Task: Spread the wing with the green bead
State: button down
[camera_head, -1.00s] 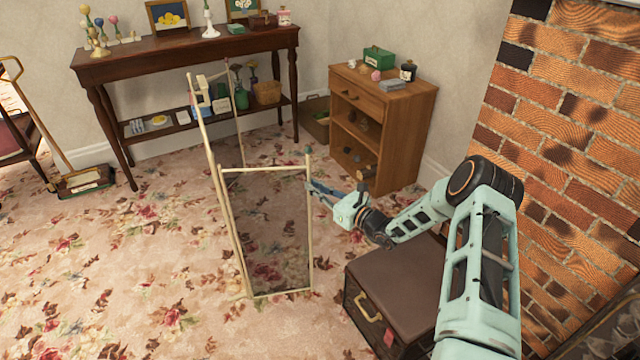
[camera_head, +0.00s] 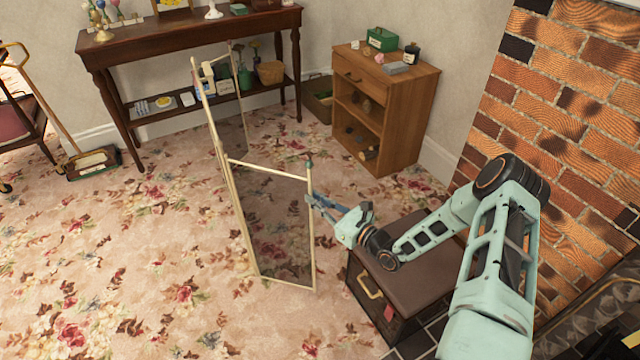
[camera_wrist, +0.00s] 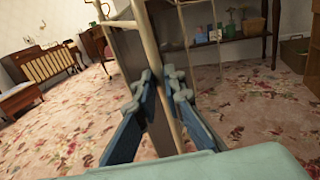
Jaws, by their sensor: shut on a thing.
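A folding screen with thin cream frames and dark see-through mesh stands upright on the carpet. Its near wing (camera_head: 272,215) carries a green bead (camera_head: 309,164) at the top of its outer post. This wing stands at an angle to the rest of the screen. Another panel (camera_head: 230,110) reaches back toward the dark table. My gripper (camera_head: 311,200) comes from the right and is shut on the near wing's outer post, below the bead. In the wrist view my blue fingers (camera_wrist: 162,84) close around the cream post (camera_wrist: 152,45). The bead is not clear there.
A brown case (camera_head: 415,268) stands on the floor under my arm. A wooden cabinet (camera_head: 405,125) and a dark console table (camera_head: 190,38) stand behind. A brick fireplace (camera_head: 565,120) is at the right. Open carpet (camera_head: 130,260) lies left of and before the screen.

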jog(key=shift+s+a+f+p, duration=0.15)
jog(key=shift+s+a, duration=0.2)
jog(key=shift+s, duration=0.2)
jog(key=shift+s+a+f+p, duration=0.15)
jog(key=shift+s+a, duration=0.15)
jog(key=shift+s, duration=0.25)
jog(key=shift+r, duration=0.15)
jog(key=c, duration=2)
grip_release()
jog(key=shift+w+d, duration=0.1)
jog(key=v, duration=1.2)
jog(key=shift+r, duration=0.1)
